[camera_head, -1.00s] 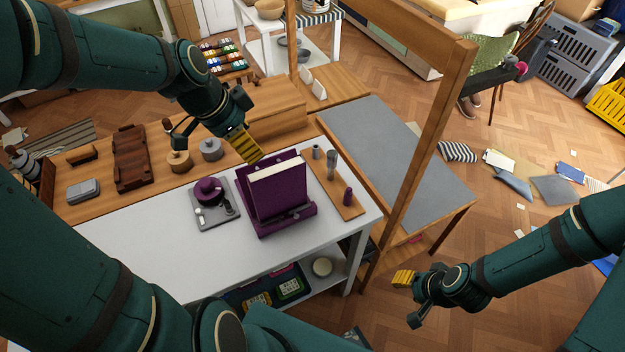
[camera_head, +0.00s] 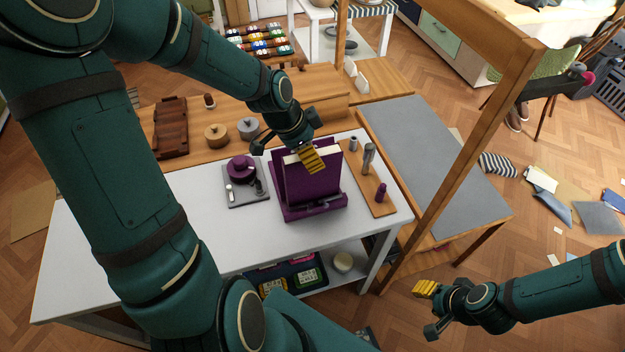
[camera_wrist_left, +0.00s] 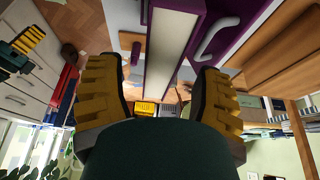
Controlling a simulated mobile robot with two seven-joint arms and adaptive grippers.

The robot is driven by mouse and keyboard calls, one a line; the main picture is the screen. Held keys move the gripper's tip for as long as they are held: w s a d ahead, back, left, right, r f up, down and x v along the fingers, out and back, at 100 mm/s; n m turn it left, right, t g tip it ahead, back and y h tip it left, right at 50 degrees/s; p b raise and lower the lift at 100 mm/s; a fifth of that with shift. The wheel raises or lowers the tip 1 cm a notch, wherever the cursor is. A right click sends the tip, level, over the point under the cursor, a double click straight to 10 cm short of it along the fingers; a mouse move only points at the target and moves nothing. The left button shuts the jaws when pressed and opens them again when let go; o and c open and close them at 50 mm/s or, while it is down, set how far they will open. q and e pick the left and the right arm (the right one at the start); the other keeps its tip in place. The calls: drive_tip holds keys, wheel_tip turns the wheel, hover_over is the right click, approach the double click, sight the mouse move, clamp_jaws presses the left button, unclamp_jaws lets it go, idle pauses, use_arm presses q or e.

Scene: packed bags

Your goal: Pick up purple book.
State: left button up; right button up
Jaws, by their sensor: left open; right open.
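The purple book (camera_head: 308,182) stands upright in a purple stand (camera_head: 318,209) on the white table, its pale page edge facing up. My left gripper (camera_head: 311,158) is over the top of the book, with its yellow fingers pointing at it. In the left wrist view, the open left gripper (camera_wrist_left: 160,92) has one finger on each side of the line of the book (camera_wrist_left: 170,50), whose pale pages run between purple covers. Whether the fingers touch it I cannot tell. My right gripper (camera_head: 426,289) is open and empty, away from the table at the lower right.
A grey tray (camera_head: 233,197) with a purple round item stands left of the stand. A wooden board (camera_head: 374,204) with small cylinders lies to the right. A wooden frame post (camera_head: 450,180) rises beside the table. The white tabletop in front (camera_head: 190,225) is clear.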

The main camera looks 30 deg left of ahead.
use_arm(q)
drive_tip(key=shift+x, duration=0.75)
drive_tip(key=shift+f, duration=0.25)
clamp_jaws()
